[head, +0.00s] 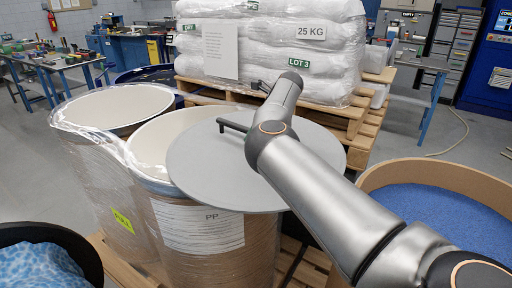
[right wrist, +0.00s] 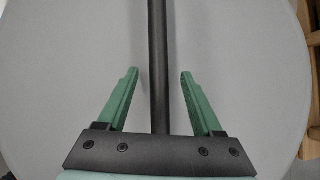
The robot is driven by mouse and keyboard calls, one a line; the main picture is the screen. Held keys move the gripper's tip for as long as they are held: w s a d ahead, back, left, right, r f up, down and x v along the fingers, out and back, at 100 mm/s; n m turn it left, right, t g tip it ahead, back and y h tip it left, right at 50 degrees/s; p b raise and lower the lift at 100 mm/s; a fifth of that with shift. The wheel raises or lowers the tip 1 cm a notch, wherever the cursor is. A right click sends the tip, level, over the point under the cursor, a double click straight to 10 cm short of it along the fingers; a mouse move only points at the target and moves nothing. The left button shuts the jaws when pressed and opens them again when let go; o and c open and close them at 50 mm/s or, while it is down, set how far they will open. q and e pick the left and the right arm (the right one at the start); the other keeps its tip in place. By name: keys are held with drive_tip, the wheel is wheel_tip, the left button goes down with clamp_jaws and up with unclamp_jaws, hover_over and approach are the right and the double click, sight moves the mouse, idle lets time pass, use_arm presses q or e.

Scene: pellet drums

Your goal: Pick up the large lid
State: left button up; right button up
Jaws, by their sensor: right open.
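The large lid (head: 215,165) is a flat grey disc with a dark bar handle (head: 232,126). It lies partly over the drum labelled PP (head: 200,228), overhanging that drum on the right, with part of the opening showing at left. My right arm reaches over the lid from the lower right and hides its middle and my gripper there. In the right wrist view the lid (right wrist: 80,60) fills most of the picture. My right gripper (right wrist: 158,72) is open, its green fingers on either side of the dark handle bar (right wrist: 158,40), with gaps on both sides. My left gripper is not seen.
An open wrapped drum (head: 115,105) stands at left. A drum of blue pellets (head: 440,205) is at right, and a dark-rimmed one (head: 55,232) at lower left. White sacks (head: 270,45) are stacked on a wooden pallet (head: 355,120) behind the lid.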

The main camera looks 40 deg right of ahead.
drive_tip(key=shift+w+f, duration=0.15)
drive_tip(key=shift+f, duration=0.05)
drive_tip(key=shift+c, duration=0.4)
clamp_jaws()
idle(0.8)
drive_tip(key=shift+w+d+r, duration=0.1)
drive_tip(key=shift+r, duration=0.05)
